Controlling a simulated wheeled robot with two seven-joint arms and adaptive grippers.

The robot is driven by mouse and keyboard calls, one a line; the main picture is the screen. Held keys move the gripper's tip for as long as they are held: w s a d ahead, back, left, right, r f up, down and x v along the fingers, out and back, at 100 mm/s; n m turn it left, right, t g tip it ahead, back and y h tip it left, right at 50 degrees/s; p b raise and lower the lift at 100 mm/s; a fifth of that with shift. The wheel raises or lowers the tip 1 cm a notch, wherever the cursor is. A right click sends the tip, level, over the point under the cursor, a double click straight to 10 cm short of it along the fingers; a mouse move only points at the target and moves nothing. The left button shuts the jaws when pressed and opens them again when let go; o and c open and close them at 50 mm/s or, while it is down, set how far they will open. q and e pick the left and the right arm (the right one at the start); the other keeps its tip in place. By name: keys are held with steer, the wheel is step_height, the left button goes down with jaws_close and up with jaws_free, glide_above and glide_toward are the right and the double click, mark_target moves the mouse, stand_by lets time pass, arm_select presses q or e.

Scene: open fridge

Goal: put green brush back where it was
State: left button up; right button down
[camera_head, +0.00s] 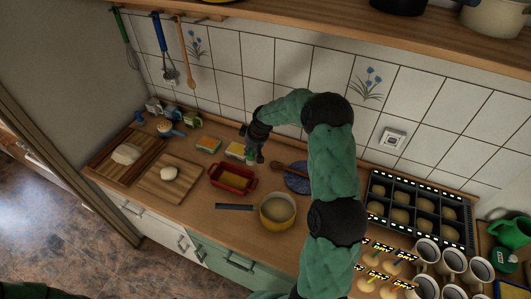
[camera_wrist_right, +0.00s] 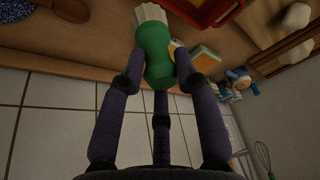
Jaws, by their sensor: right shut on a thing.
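My right gripper (camera_wrist_right: 155,68) is shut on the green brush (camera_wrist_right: 155,50), with fingers on both sides of its green body. The brush's pale bristles (camera_wrist_right: 150,15) point away from the palm in the right wrist view. In the head view my right gripper (camera_head: 255,153) is above the back of the counter, near the tiled wall. It is just behind the red baking dish (camera_head: 228,190) and beside a yellow-and-green sponge (camera_head: 235,149). The brush is small there and mostly hidden by the gripper. My left gripper is not in view.
Another sponge (camera_head: 207,144) lies left of the gripper. A yellow saucepan (camera_head: 277,221) stands in front, and a blue plate (camera_head: 296,184) lies to the right. Cutting boards (camera_head: 153,190) with dough are at left; a muffin tray (camera_head: 430,232) and several mugs are at right. Utensils hang on the wall.

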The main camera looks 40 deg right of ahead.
steer(key=shift+w+d+f+p, duration=0.45)
steer(key=shift+d+f, duration=1.2)
steer(key=shift+f, duration=0.25)
steer(key=shift+w+d+f+p, duration=0.3)
steer(key=shift+w+d+f, duration=0.1)
steer(key=shift+d+f, duration=1.4)
steer(key=shift+w+d+f+p, duration=0.45)
steer(key=shift+d+f, duration=1.05)
steer(key=shift+f, duration=0.55)
steer(key=c, duration=0.9)
jaws_free()
steer(key=shift+f, duration=0.1)
